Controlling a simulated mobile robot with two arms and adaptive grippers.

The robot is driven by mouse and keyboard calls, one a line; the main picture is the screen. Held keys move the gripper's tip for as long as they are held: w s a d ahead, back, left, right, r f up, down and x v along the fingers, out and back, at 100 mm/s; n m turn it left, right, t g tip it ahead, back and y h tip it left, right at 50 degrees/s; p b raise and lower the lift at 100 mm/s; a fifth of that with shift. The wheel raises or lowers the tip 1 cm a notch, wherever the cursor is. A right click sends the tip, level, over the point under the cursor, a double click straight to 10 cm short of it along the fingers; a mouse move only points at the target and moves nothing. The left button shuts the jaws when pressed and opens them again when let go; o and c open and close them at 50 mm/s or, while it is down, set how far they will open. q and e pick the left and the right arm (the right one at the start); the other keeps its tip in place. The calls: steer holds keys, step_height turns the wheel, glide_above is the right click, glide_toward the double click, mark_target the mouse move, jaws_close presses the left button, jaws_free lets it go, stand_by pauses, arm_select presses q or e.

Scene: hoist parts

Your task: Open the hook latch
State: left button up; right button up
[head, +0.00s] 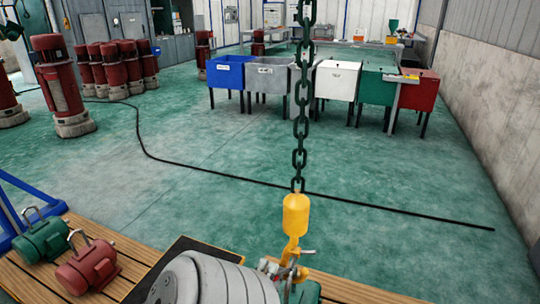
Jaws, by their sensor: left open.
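The yellow hook (292,246) hangs from a dark chain (300,125) at the lower middle of the head view. Its thick yellow body (296,215) is upright. A small grey piece, which looks like the latch (306,251), sticks out to the right of the hook. My left gripper (276,268) is open at the left side of the hook, behind my grey arm link. I cannot tell whether it touches the hook or latch. The lower part of the hook is partly covered. My right gripper is not in view.
A slatted wooden surface (128,262) lies below, with a green motor (42,238) and a red motor (88,265) at left. Another green part (306,292) sits under the hook. Coloured bins and red hoist units stand farther back. The green floor between is mostly clear, crossed by a black cable (225,176).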

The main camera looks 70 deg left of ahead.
arm_select(q)
steer(key=v, duration=1.2)
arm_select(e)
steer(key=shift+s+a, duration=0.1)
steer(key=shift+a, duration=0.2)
arm_select(q)
steer(key=shift+f, duration=0.1)
